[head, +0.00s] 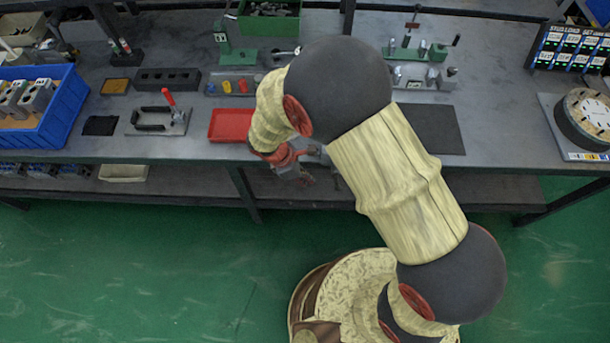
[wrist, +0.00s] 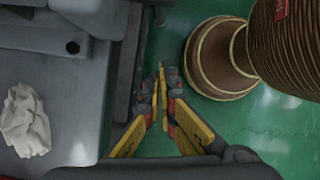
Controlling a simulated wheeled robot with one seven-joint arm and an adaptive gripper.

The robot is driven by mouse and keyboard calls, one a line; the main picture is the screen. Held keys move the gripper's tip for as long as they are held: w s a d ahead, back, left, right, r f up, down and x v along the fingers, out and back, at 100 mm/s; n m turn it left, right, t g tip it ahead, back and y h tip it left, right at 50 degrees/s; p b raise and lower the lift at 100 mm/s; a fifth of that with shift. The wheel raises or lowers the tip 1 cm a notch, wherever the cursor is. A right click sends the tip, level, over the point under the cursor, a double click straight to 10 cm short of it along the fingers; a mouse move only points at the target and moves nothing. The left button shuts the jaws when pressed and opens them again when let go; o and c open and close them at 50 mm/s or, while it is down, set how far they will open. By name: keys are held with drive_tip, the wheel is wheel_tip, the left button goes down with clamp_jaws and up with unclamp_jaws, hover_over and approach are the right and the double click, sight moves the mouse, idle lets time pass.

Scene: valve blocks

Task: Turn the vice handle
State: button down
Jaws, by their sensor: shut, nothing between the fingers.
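My gripper (head: 306,180) hangs just off the bench's front edge, below my forearm in the head view. In the wrist view my gripper (wrist: 162,72) has its yellow fingers together with nothing between them, above the green floor. I cannot pick out the vice or its handle for certain. My arm covers part of the bench in the head view.
A white cloth (wrist: 25,122) lies at left in the wrist view. The floor in front is clear.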

drive_tip(key=d+f+b, duration=0.2)
drive_tip(key=d+f, duration=0.1)
drive_tip(key=d, duration=0.2)
drive_tip(key=shift+w+d+f, duration=0.4)
drive_tip(key=shift+d+f+h, duration=0.1)
drive_tip(key=shift+d+h, duration=0.15)
drive_tip(key=shift+h, duration=0.15)
